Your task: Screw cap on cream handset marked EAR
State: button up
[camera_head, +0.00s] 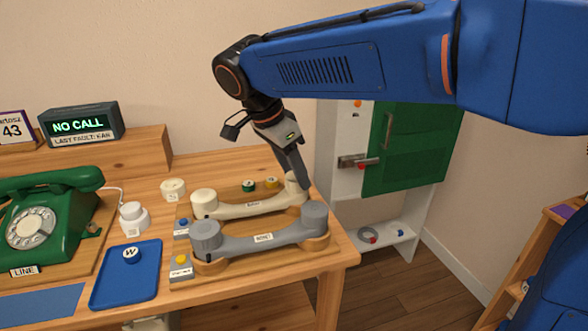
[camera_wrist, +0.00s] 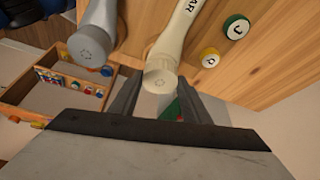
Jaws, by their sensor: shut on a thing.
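The cream handset (camera_head: 247,209) lies in a cradle on the wooden board, behind the grey handset. The wrist view shows its handle (camera_wrist: 178,30) with lettering ending in "AR". A cream cap with small holes (camera_wrist: 160,82) is at its right end. My gripper (camera_head: 303,185) reaches down at that end, and its two fingers (camera_wrist: 155,92) stand on either side of the cap, shut on it. Whether the cap is fully seated cannot be told. The handset's left end (camera_head: 204,199) also has a cream round top.
The grey handset (camera_head: 262,242) lies in front. Green (camera_head: 248,186) and yellow (camera_head: 271,182) lettered discs sit behind. A green dial phone (camera_head: 48,225) and a display reading "NO CALL" (camera_head: 80,125) stand left.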

jog(key=shift+f, duration=0.2)
jog(key=o, duration=1)
jog(key=v, duration=1.7)
jog(key=shift+r, duration=0.25)
